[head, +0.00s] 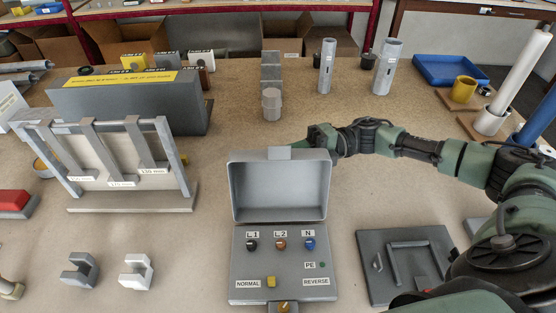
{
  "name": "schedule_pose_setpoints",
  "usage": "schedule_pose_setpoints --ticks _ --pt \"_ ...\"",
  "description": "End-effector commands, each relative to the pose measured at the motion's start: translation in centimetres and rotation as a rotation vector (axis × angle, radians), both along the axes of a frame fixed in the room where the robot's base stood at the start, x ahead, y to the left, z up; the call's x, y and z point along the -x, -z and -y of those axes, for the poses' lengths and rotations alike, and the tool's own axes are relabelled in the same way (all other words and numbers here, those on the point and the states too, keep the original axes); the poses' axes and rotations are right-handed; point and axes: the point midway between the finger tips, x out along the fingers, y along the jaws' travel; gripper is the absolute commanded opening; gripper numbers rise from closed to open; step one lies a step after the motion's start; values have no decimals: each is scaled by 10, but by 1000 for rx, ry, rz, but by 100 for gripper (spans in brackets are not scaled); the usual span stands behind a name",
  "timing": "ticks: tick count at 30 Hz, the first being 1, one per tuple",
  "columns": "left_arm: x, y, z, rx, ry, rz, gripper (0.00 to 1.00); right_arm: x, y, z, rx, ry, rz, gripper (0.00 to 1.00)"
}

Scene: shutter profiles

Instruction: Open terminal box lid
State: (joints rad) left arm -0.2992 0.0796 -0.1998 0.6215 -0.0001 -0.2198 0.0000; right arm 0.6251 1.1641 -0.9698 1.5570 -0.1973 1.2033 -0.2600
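The grey terminal box (262,262) stands at the front middle of the table. Its lid (279,190) is raised about upright at the back edge, with its hollow inside facing me. The panel shows terminals L1, L2 and N, a green PE point, a yellow switch (271,282) between NORMAL and REVERSE, and a yellow part at the front edge. My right gripper (318,136) is behind the lid's top right corner. Its fingertips are small and partly hidden, so I cannot tell whether it touches the lid or is open. My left gripper is not in view.
A dark plate with a handle (405,262) lies right of the box, near my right arm. A profile rack (130,200) and two small C-shaped blocks (136,271) are to the left. Grey cylinders (327,68) and a blue tray (447,70) stand behind.

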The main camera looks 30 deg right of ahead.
Motion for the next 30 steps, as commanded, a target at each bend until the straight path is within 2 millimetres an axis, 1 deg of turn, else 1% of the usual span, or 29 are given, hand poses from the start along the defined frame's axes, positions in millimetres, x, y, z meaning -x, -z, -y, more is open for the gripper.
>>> schedule_pose_setpoints --ticks 3,5,6,7,30 --pt "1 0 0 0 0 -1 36 0 0 0 0 0 0 31" --pt "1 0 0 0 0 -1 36 0 0 0 0 0 0 14" --pt "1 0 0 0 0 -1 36 0 0 0 0 0 0 3" --pt "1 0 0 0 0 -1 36 0 0 0 0 0 0 0" --pt "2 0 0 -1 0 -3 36 0 2 1 3 1 -2 0"
